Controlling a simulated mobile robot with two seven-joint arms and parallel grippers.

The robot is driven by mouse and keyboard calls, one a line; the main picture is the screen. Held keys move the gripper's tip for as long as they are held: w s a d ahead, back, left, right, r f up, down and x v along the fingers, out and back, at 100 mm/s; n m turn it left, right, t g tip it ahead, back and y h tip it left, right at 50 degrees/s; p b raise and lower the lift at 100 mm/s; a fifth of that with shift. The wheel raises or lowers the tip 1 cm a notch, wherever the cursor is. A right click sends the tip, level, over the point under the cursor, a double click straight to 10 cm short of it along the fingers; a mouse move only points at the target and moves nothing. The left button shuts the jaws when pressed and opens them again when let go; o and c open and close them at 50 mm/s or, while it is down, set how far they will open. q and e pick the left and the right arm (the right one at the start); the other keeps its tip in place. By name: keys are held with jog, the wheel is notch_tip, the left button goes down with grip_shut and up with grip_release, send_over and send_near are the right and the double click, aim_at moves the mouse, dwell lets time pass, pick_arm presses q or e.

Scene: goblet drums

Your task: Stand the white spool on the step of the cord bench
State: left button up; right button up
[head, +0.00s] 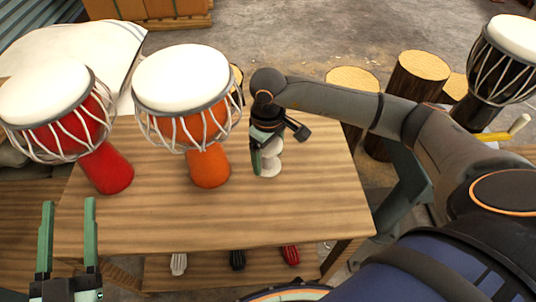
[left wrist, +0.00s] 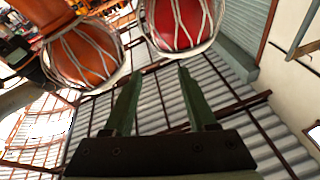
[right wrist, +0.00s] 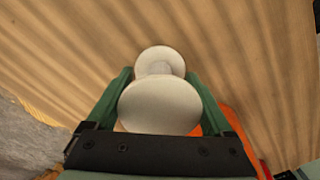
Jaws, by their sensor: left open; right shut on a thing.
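The white spool (head: 271,166) is at the right part of the wooden bench top, beside the orange drum. My right gripper (head: 262,160) comes down from above, shut on the spool; the right wrist view shows the spool's pale round flanges (right wrist: 160,105) between the green fingers (right wrist: 160,92). I cannot tell whether the spool touches the top. The cord bench (head: 215,225) has a lower step (head: 205,278) at its near side, carrying a white, a black and a red cord bundle. My left gripper (head: 68,205) is open and empty at the near left.
A red goblet drum (head: 108,168) and an orange goblet drum (head: 208,166) stand on the top's left and middle. Log stools (head: 418,75) and a black drum (head: 495,60) are behind at the right. The near right of the top is clear.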

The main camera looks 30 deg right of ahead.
jog(key=o, duration=1.3)
jog(key=shift+r, duration=0.1)
